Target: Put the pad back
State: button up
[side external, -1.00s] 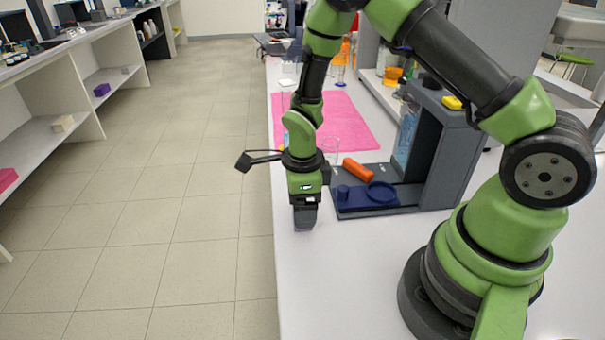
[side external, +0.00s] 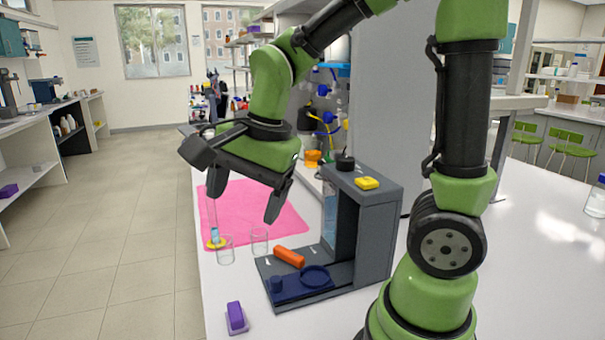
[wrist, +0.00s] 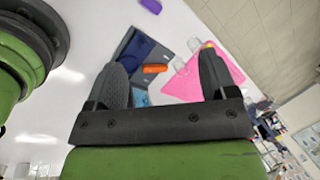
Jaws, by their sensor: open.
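A small purple block with a pale grey edge (side external: 236,318), which may be the pad, sits on the white bench in front of the dark grey rig. It also shows at the top edge of the wrist view (wrist: 152,6). My gripper (side external: 244,203) is open and empty, fingers apart and pointing down, raised above the pink mat and glassware, well away from the purple block. In the wrist view my gripper (wrist: 163,58) has nothing between its fingers. The rig (side external: 385,235) stands upright, with a dark blue plate with a ring (side external: 315,278) on its base.
An orange cylinder (side external: 289,257) lies on the rig's base. A yellow block (side external: 367,183) and a black knob (side external: 345,162) sit on its top. Clear beakers (side external: 226,250) and a tube on a yellow foot (side external: 215,243) stand by the pink mat (side external: 285,225). The bench's left edge is near.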

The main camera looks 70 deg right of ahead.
jog(key=s+a+r+n+t+y, duration=0.1)
jog(key=s+r+n+t, duration=0.3)
jog(key=s+n, duration=0.6)
jog(key=r+n, duration=0.2)
jog(key=shift+a+n, duration=0.2)
jog(key=shift+n, duration=0.2)
